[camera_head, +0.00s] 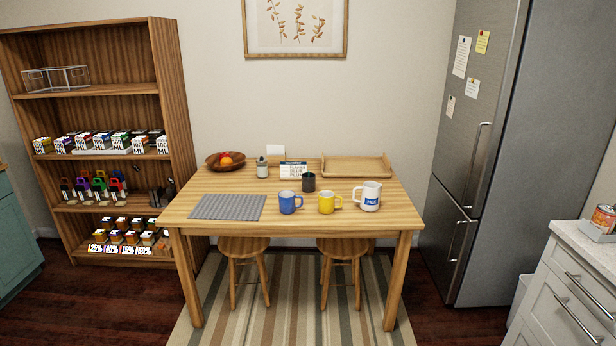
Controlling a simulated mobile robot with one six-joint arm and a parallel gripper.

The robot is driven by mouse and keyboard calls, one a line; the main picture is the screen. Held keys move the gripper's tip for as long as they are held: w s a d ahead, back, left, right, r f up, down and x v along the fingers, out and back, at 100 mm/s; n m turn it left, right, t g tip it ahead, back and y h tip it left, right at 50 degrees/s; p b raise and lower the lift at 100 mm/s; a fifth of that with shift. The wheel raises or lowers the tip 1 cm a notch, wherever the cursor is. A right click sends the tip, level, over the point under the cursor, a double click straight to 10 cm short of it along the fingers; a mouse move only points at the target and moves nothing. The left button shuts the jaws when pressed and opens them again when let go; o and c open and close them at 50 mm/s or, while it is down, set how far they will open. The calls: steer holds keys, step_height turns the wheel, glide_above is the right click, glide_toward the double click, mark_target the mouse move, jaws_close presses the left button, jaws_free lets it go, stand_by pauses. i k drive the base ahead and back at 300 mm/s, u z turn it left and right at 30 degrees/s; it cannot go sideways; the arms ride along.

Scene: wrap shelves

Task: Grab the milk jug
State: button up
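The label's lettering is too small to read surely. A yellow mug (326,203) and a blue mug (287,203) stand to its left, apart from it. My gripper and arm are not in view.
A dark cup (308,182), a wooden tray (356,168), a fruit bowl (226,161) and a grey mat (228,207) are also on the table. Two stools (244,245) stand below. A fridge (475,150) is at right, a shelf (172,90) at left.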

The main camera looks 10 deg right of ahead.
mark_target(370, 201)
steer(key=u, duration=0.5)
steer(key=i, duration=1.2)
steer(key=u, duration=0.4)
